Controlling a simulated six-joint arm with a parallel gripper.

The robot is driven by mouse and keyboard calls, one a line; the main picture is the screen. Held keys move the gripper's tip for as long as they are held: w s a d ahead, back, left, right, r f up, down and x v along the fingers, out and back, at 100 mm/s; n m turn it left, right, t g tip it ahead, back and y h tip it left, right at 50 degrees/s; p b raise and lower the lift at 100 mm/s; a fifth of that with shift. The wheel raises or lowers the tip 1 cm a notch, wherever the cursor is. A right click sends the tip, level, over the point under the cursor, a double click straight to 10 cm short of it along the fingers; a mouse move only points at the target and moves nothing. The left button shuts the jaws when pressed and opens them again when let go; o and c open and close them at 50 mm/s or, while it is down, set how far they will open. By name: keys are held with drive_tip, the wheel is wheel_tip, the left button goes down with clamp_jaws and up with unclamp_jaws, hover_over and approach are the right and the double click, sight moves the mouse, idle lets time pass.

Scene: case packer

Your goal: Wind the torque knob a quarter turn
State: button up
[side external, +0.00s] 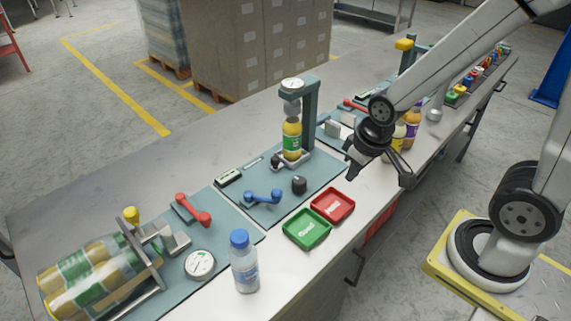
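A small black knob (299,185) stands on the teal mat at the front of the bottle station; it looks like the torque knob. Behind it a yellow-orange bottle with a green label (291,138) stands upright under a green post (312,112) with a round dial (292,84) on top. My gripper (380,177) is to the right of the knob, above the bench, fingers spread apart and apparently empty. It is clear of the knob. Any mark on the knob is too small to read.
Green (307,239) and red (345,195) trays sit in front. A blue-capped bottle (244,268) stands near the front edge. More bottles (411,130) stand behind my gripper. A red handle (195,211) is farther left.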

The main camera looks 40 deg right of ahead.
drive_tip(key=o, duration=0.7)
drive_tip(key=shift+w, duration=0.15)
drive_tip(key=o, duration=0.3)
drive_tip(key=shift+w+n, duration=0.3)
drive_tip(key=shift+n, duration=0.1)
drive_tip(key=shift+o, duration=0.2)
drive_tip(key=n+g, duration=0.2)
drive_tip(key=n, duration=1.2)
hover_over(300, 180)
drive_tip(key=s, duration=0.1)
wheel_tip(300, 180, down, 6)
drive_tip(key=shift+a+r, duration=0.1)
drive_tip(key=shift+r, duration=0.1)
drive_tip(key=shift+w+f+n, duration=0.3)
drive_tip(key=shift+w+n, duration=0.1)
drive_tip(key=shift+n, duration=0.3)
drive_tip(key=shift+f, duration=0.1)
drive_tip(key=shift+w+f, duration=0.1)
drive_tip(key=shift+f, duration=3.7)
